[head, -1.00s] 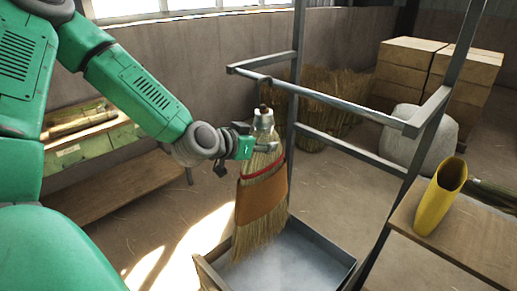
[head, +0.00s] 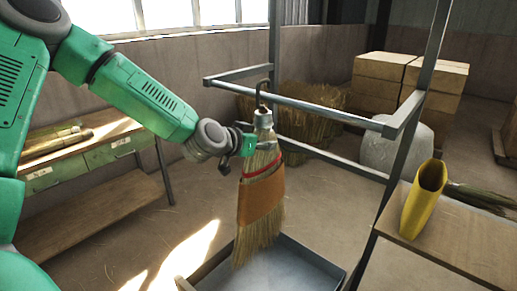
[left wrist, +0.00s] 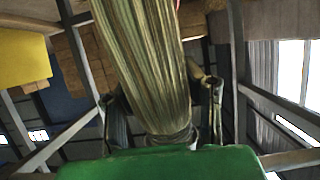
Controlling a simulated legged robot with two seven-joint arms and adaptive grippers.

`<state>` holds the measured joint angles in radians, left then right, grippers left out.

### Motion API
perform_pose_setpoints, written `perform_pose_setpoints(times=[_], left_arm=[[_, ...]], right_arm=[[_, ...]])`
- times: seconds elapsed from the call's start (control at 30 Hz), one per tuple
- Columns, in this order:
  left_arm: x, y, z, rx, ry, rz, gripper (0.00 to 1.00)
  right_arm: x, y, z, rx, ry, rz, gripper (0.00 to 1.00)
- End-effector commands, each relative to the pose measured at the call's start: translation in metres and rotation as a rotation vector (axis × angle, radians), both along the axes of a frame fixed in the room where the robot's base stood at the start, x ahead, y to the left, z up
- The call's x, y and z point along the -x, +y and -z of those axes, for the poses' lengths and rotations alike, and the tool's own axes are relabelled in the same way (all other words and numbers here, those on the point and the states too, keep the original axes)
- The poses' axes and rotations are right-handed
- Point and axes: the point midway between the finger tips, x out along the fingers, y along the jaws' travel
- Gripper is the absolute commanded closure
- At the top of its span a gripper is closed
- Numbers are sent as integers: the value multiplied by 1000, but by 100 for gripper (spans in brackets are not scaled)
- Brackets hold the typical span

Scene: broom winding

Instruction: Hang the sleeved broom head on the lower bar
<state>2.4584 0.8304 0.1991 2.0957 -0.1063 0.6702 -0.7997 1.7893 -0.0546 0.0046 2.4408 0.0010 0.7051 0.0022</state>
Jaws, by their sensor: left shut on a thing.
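The broom head (head: 262,187) hangs upright with bristles down, wrapped in an orange-brown sleeve below a red band. It has a pale metal neck and a dark hook (head: 261,88) on top. My left gripper (head: 258,147) is shut on the broom head just below the neck, from the left. The hook rises above the rack's front bar (head: 320,111); I cannot tell whether it goes around or touches it. Another bar (head: 335,158) crosses the rack farther down. In the left wrist view straw bristles (left wrist: 145,60) fill the middle. My right gripper is out of view.
A grey tray (head: 318,262) lies under the broom head. A yellow sleeve (head: 424,200) stands on a wooden table (head: 455,240) at the right. A workbench (head: 95,155) is at the left. Boxes (head: 384,78) and straw bundles (head: 312,125) stand behind the rack.

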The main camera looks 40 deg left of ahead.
Motion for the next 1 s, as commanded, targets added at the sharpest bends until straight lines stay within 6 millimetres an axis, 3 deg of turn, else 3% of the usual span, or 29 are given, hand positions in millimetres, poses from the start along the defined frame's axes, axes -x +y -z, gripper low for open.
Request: perform_pose_setpoints(times=[0.2, 0.5, 0.97, 1.0], left_arm=[[-15, -1, 2, 0, -2, 0, 100], [-14, -2, 20, -1, -2, 2, 100], [-14, -2, 22, -1, -2, 0, 100], [-14, -2, 22, -1, -2, 0, 52]], right_arm=[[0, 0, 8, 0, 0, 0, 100], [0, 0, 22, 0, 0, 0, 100], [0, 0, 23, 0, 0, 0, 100], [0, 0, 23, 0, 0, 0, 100]])
